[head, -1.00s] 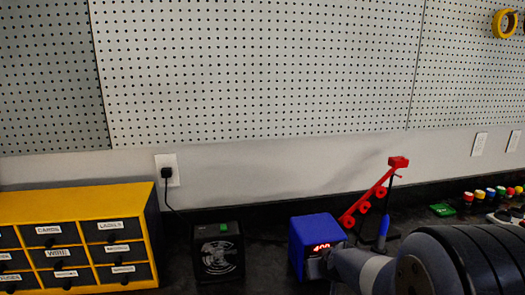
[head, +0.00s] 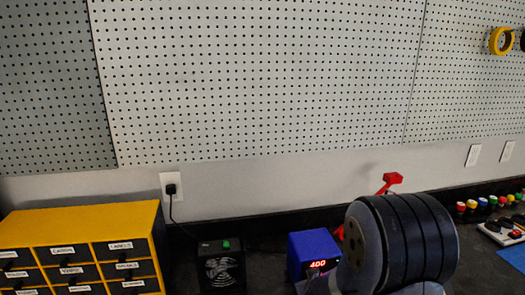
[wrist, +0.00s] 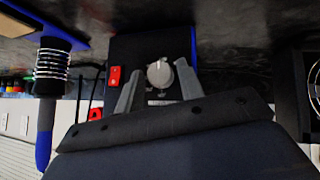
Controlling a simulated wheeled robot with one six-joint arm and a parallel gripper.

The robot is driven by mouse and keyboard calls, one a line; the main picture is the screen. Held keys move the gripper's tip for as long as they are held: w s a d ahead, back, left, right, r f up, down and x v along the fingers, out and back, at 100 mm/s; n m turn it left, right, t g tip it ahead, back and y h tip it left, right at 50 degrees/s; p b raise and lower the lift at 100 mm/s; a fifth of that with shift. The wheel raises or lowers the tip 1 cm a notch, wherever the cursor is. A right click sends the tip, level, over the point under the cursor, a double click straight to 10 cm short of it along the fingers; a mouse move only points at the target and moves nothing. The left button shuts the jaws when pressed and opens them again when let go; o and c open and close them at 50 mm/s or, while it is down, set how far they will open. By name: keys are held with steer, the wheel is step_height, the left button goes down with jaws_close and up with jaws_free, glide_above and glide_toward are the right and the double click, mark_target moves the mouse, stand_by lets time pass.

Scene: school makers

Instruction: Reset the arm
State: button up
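Beyond the fingers is the front of the soldering station (wrist: 150,50), with a round silver knob (wrist: 160,73) and a red switch (wrist: 115,76). I cannot tell whether the fingers touch it. In the head view the blue station (head: 311,247) has a red "400" display. My arm (head: 405,240) bulks large to its right, and the gripper is mostly hidden there.
A black fan box (head: 221,268) stands left of the station. A yellow drawer cabinet (head: 90,222) is at far left. The red holder (head: 392,179) is partly hidden behind my arm. In the wrist view a coil-spring iron stand (wrist: 50,70) is at left. Buttons (head: 490,201) line the right.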

steer(key=shift+s+a+n+h+p, duration=0.15)
steer(key=shift+n+h+p, duration=0.25)
steer(key=shift+h+p, duration=0.7)
steer(key=shift+a+f+n+t+h+p, duration=0.1)
steer(key=shift+f+n+t+h+p, duration=0.15)
steer(key=shift+n+t+h, duration=0.2)
steer(key=shift+s+a+r, duration=0.15)
steer(key=shift+s+r, duration=0.25)
steer(key=shift+r, duration=0.1)
